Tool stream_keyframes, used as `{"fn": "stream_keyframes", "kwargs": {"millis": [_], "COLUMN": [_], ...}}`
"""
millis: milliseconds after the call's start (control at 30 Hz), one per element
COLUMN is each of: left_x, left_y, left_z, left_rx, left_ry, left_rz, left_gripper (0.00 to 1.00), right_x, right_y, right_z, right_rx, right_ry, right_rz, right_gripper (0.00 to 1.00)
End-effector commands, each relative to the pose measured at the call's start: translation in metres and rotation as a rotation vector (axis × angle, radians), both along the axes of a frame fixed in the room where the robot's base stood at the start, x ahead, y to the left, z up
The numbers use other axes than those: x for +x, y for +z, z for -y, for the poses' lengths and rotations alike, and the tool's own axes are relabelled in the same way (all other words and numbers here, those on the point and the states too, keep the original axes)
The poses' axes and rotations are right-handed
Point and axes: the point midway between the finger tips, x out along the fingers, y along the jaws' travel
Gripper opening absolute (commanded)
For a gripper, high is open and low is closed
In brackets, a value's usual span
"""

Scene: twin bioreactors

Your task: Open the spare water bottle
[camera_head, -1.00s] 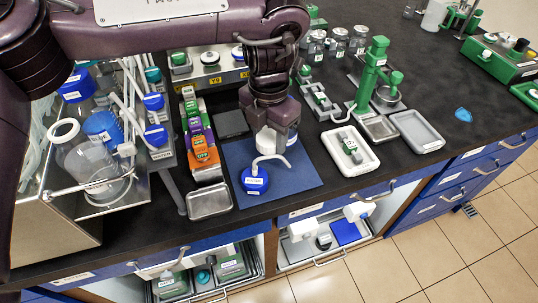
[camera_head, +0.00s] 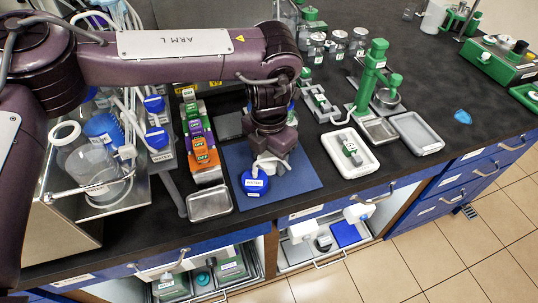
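The water bottle's round blue cap (camera_head: 254,184) with a white label shows over the blue mat (camera_head: 300,180). No bottle body shows clearly below the cap. A bent white spout showed at it earlier; now it is mostly behind my gripper. My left gripper (camera_head: 268,166) points down just behind the cap, over the mat. Its pale fingertips are close to the cap or touching it; I cannot tell which. The wrist covers the fingers, so whether they are open or shut does not show. My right gripper is not in view.
A metal tray (camera_head: 209,203) lies left of the mat, by coloured blocks (camera_head: 201,150). A white tray (camera_head: 331,149) and a green stand (camera_head: 370,78) are to the right. Glassware with blue caps (camera_head: 103,128) crowds the left. The bench's front edge is close to the mat.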

Motion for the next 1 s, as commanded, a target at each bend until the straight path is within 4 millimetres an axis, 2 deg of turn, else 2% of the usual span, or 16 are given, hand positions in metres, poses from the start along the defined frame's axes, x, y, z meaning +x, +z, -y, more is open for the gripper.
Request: {"fn": "stream_keyframes", "kwargs": {"millis": [33, 100, 433, 567, 667, 1000], "left_x": [0.0, 0.0, -0.001, 0.0, 0.001, 0.0], "left_y": [0.0, 0.0, 0.0, 0.008, 0.023, 0.096], "left_z": [0.0, 0.0, 0.0, 0.001, 0.0, 0.001], "left_rx": [0.0, 0.0, 0.0, -0.001, -0.001, -0.001], "left_ry": [-0.001, -0.001, -0.001, -0.001, -0.001, -0.001], "left_rz": [-0.001, -0.001, -0.001, 0.0, 0.002, 0.003], "left_gripper": [0.63, 0.69, 0.69, 0.69, 0.69, 0.69], "right_x": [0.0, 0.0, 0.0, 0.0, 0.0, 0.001], "right_y": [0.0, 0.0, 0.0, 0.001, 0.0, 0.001], "right_z": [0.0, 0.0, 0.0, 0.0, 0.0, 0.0], "right_rx": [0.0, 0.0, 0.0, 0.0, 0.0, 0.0], "right_ry": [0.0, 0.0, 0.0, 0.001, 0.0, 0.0], "right_rz": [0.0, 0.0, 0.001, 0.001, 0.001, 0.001], "right_gripper": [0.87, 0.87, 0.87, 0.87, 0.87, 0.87]}}
